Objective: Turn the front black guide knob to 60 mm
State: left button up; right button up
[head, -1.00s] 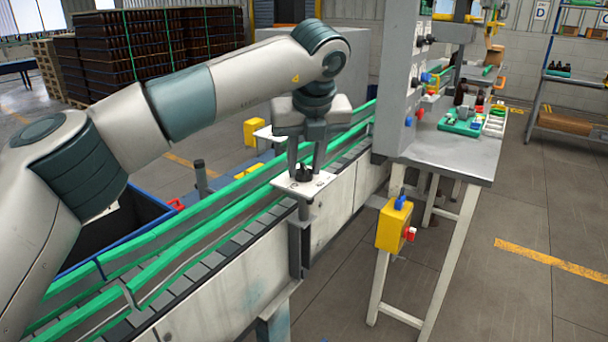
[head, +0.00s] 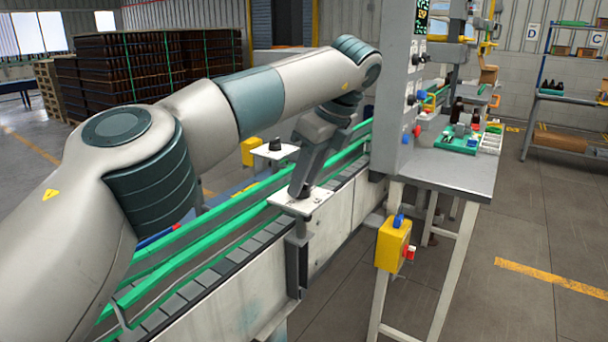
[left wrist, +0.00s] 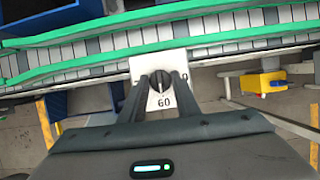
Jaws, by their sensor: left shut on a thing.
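The front black guide knob (left wrist: 160,80) sits on a white scale plate (head: 315,202) beside the conveyor's near rail. My left gripper (head: 304,190) reaches down over it and is shut on the knob. In the left wrist view one finger stands on each side of the knob, and the printed number 60 shows on the plate between the fingers. A pale pointer mark seems to show on the knob, but its exact reading is too small to tell. In the head view the fingers mostly hide the knob. My right gripper is not in view.
A second black knob (head: 275,144) stands on another white plate across the conveyor. Green guide rails (head: 190,235) run along the belt. A grey control cabinet (head: 398,95), a yellow button box (head: 393,244) and a work table (head: 455,178) stand to the right.

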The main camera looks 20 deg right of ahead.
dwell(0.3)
pick_arm(q)
jog(key=o, duration=1)
